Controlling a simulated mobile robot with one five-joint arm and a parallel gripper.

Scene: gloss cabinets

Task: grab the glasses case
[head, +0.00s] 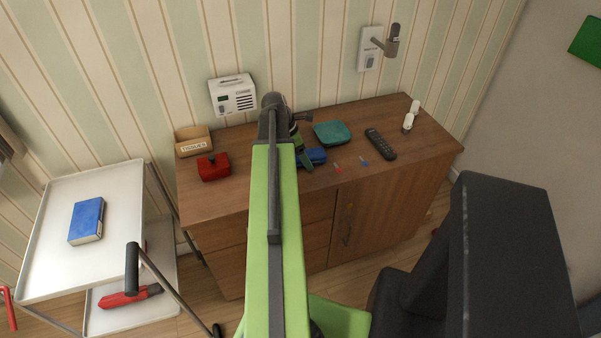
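A dark blue case (316,156), which looks like the glasses case, lies on the wooden cabinet top, just right of my arm. Its left part is hidden behind my gripper and arm. My gripper (303,153) points down at the case's left end and overlaps it in the picture. I cannot tell whether it touches the case. The fingers are small and partly covered, so I cannot see whether they are open or shut.
A teal pouch (332,133) lies just behind the case. A remote (380,144), small red and blue items, and white bottles are to the right. A red box (213,166) and tissue box (193,140) are left. A white trolley (60,215) stands beside the cabinet (390,205).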

